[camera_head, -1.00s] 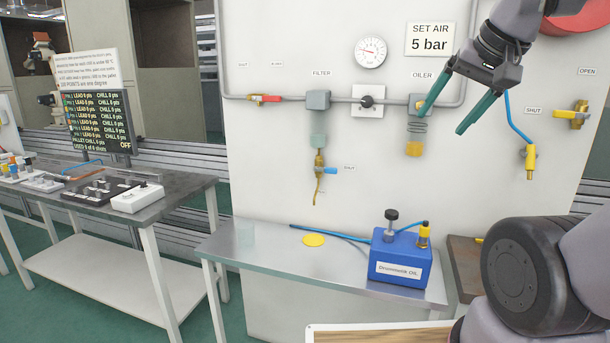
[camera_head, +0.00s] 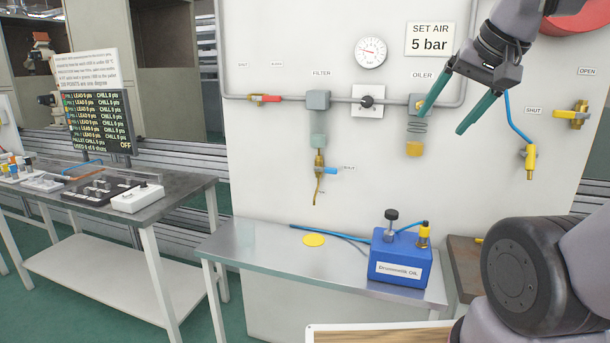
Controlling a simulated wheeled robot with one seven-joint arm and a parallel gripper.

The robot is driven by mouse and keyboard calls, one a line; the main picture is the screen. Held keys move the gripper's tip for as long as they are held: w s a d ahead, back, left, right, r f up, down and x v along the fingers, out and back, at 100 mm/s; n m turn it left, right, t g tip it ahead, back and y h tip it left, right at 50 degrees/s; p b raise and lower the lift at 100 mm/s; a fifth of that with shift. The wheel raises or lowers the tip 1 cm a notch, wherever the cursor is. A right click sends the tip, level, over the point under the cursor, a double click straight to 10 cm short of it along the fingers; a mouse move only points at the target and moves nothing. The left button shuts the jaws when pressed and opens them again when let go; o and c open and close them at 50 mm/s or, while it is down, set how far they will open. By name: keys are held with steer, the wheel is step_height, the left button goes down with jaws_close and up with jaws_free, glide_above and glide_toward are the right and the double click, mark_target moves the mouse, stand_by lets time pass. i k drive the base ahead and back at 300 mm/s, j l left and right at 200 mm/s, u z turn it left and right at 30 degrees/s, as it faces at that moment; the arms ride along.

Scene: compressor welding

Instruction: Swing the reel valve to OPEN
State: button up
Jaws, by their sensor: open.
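The reel valve (camera_head: 572,115) is on the white wall panel at the right, a brass body with a yellow handle. An OPEN label (camera_head: 587,71) sits above it and a SHUT label (camera_head: 534,110) to its left. The yellow handle points left, toward the SHUT label. My gripper (camera_head: 441,117) is open and empty, its two green fingers pointing down and left in front of the oiler (camera_head: 416,125). It is well left of the valve and apart from it.
A blue hose with a brass and yellow end (camera_head: 529,160) hangs left of the valve. The red reel (camera_head: 580,18) is at the top right. A blue oil can (camera_head: 400,258) and yellow disc (camera_head: 314,240) are on the metal bench (camera_head: 255,255). A gauge (camera_head: 370,53) is on the panel.

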mark_target(555, 113)
steer(key=z, duration=1.25)
